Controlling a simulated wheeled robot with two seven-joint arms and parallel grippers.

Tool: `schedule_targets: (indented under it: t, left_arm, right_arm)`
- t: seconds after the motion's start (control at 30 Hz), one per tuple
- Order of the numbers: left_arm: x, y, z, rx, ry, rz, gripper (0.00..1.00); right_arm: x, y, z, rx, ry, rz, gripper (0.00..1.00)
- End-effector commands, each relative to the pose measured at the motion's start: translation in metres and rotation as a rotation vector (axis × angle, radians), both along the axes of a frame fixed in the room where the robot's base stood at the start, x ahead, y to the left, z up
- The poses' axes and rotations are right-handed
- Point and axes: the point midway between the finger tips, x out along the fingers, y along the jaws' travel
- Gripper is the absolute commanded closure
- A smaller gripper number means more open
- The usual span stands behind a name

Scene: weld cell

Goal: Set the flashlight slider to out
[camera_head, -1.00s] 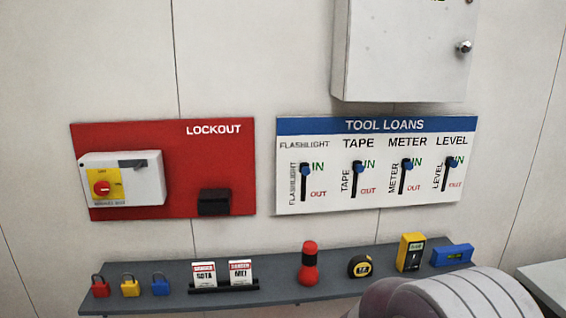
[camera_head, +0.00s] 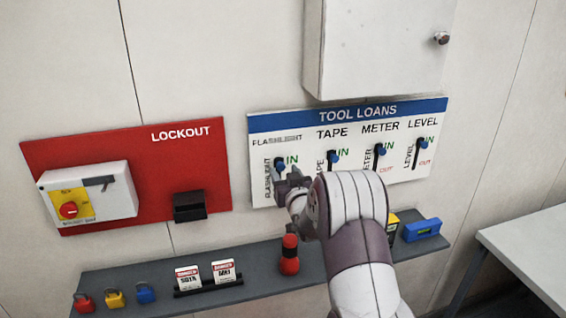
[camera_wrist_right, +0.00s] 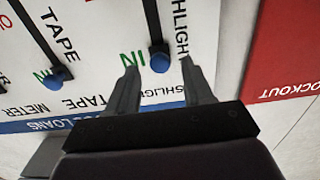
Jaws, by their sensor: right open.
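The tool loans board (camera_head: 330,113) is white with a blue header and has several slots with blue knobs. The flashlight slider's blue knob (camera_head: 280,163) is at the upper end of its dark slot, beside the green IN. My right gripper (camera_head: 282,179) is at the flashlight slot and hides its lower part and the OUT label. In the right wrist view, which is upside down, the open fingers (camera_wrist_right: 160,72) are on either side of the flashlight knob (camera_wrist_right: 158,60); I cannot tell if they touch it. My left gripper is not in view.
The tape (camera_head: 334,156), meter (camera_head: 380,150) and level (camera_head: 423,143) knobs sit beside IN. A grey shelf (camera_head: 240,277) below holds padlocks, tags, a red flashlight (camera_head: 289,254) and a blue level (camera_head: 422,230). A red lockout board (camera_head: 150,160) is at the left, a cabinet (camera_head: 380,45) above.

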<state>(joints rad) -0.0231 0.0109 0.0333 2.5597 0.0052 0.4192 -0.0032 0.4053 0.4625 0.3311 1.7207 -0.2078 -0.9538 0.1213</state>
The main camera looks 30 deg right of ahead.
Motion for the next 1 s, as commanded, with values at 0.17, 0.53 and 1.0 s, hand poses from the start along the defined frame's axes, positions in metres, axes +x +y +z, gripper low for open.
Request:
schedule_targets:
  t: [0.17, 0.53, 1.0]
  left_arm:
    - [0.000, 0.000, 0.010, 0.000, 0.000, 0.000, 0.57]
    - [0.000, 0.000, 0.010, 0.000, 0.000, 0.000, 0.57]
    - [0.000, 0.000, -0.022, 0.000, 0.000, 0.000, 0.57]
  right_arm:
    - [0.017, -0.004, 0.001, 0.000, 0.001, 0.000, 0.49]
    - [0.021, -0.005, 0.000, 0.000, 0.000, 0.000, 0.68]
    - [0.020, -0.005, -0.031, 0.000, 0.001, 0.000, 1.00]
